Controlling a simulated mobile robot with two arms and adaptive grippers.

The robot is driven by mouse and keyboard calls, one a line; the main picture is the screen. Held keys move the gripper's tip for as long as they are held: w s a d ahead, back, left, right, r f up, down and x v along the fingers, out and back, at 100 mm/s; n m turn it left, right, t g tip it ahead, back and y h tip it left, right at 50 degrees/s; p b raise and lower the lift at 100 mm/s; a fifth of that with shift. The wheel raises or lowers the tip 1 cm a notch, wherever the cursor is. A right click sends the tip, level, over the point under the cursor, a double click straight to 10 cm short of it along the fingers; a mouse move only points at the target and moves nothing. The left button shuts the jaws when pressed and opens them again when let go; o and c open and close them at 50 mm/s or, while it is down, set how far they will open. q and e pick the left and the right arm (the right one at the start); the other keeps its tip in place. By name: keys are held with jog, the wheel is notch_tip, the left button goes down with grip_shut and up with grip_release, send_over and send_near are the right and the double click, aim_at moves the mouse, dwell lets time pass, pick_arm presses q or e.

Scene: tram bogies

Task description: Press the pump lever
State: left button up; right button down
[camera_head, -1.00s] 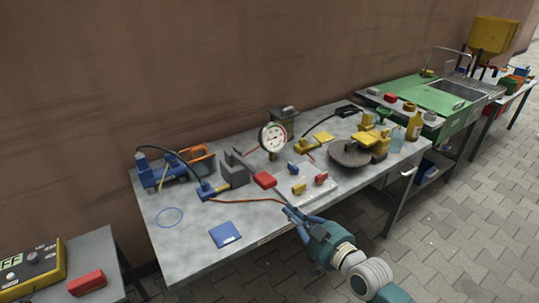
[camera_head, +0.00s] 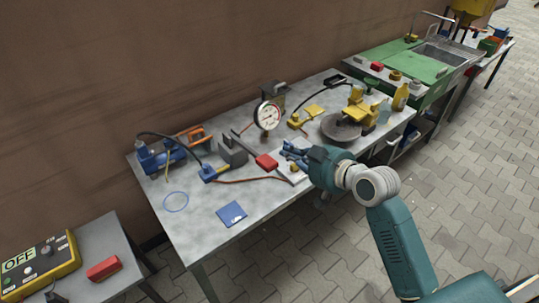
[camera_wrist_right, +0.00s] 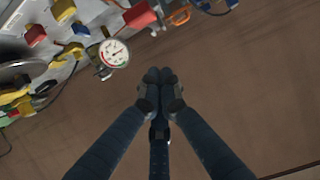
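A blue pump-like unit (camera_head: 160,158) stands at the back left of the grey workbench, with a thin yellow bar in front of it and a black hose to a small blue cylinder (camera_head: 208,172). A yellow pump-like unit (camera_head: 358,112) stands at the right, behind a round dark plate (camera_head: 341,127). I cannot tell which part is the pump lever. My right gripper (camera_head: 284,149) is over the middle of the bench, above a pale board, apart from both units. In the right wrist view its fingers (camera_wrist_right: 158,76) meet at the tips, with nothing between them. My left gripper is not in view.
A round gauge (camera_head: 267,115) stands behind my right gripper. A red block (camera_head: 266,161) and a grey block (camera_head: 232,150) are to its left. A blue pad (camera_head: 231,213) lies near the front edge. A yellow control box (camera_head: 38,262) sits on a side table. The bench's front left is mostly clear.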

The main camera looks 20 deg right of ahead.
jog(key=p, duration=0.2)
send_over(270, 163)
jog(key=f, duration=0.1)
jog(key=w+f, duration=0.1)
jog(key=f, duration=0.1)
jog(key=shift+a+f, duration=0.2)
jog(key=f, duration=0.2)
jog(key=s+f+p, duration=0.1)
jog(key=f, duration=0.1)
jog(key=shift+d, duration=0.2)
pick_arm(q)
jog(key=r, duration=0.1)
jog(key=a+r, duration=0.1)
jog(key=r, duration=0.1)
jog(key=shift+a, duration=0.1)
pick_arm(e)
jog(key=shift+w+f, duration=0.1)
